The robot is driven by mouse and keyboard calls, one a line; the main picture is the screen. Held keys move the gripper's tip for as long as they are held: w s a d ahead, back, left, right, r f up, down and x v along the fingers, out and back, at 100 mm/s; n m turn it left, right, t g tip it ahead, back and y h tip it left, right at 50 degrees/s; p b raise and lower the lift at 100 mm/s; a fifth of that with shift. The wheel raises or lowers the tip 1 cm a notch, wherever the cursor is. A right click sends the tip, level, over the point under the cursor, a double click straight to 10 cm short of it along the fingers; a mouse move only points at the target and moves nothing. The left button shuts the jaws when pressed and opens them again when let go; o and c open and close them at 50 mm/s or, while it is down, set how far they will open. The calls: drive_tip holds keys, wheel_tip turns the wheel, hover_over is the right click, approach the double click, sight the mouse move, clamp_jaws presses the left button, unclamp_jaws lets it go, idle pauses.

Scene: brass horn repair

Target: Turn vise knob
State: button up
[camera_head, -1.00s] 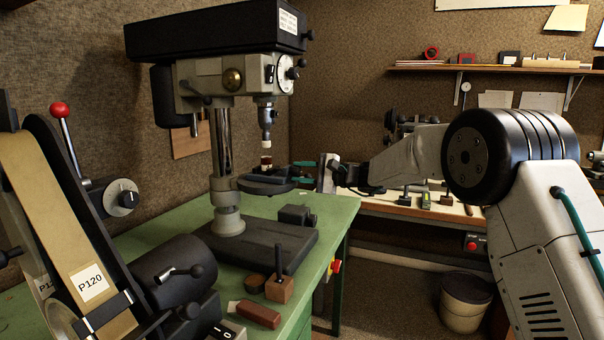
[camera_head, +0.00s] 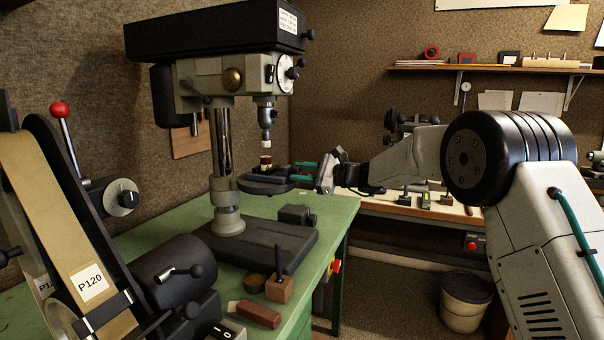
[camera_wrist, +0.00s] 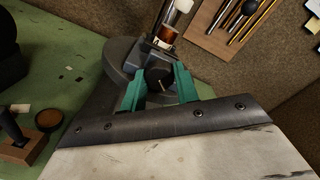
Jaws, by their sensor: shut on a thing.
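The vise knob (camera_wrist: 158,80) is dark and round with a pale line mark, seen in the wrist view between the two green fingers of my gripper (camera_wrist: 159,88). The fingers are shut on the knob from both sides. The dark vise (camera_head: 262,185) rests on the drill press table in the head view. A copper-brown and white cylindrical piece (camera_wrist: 165,36) stands upright behind the knob, and it also shows under the drill chuck in the head view (camera_head: 266,164). In the head view my gripper (camera_head: 303,171) reaches the vise from the right, and the knob is hidden.
The drill press (camera_head: 220,80) stands over the vise on a green bench (camera_head: 345,207). A belt sander (camera_head: 75,230) is at the left front. A wooden block (camera_head: 280,289) and a small round tin (camera_head: 254,282) sit near the bench edge. A bin (camera_head: 465,303) stands on the floor.

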drive_tip(key=shift+d+f, duration=0.1)
drive_tip(key=shift+f, duration=0.05)
drive_tip(key=o, duration=1)
drive_tip(key=shift+c, duration=0.2)
drive_tip(key=v, duration=0.8)
drive_tip(key=shift+w, duration=0.1)
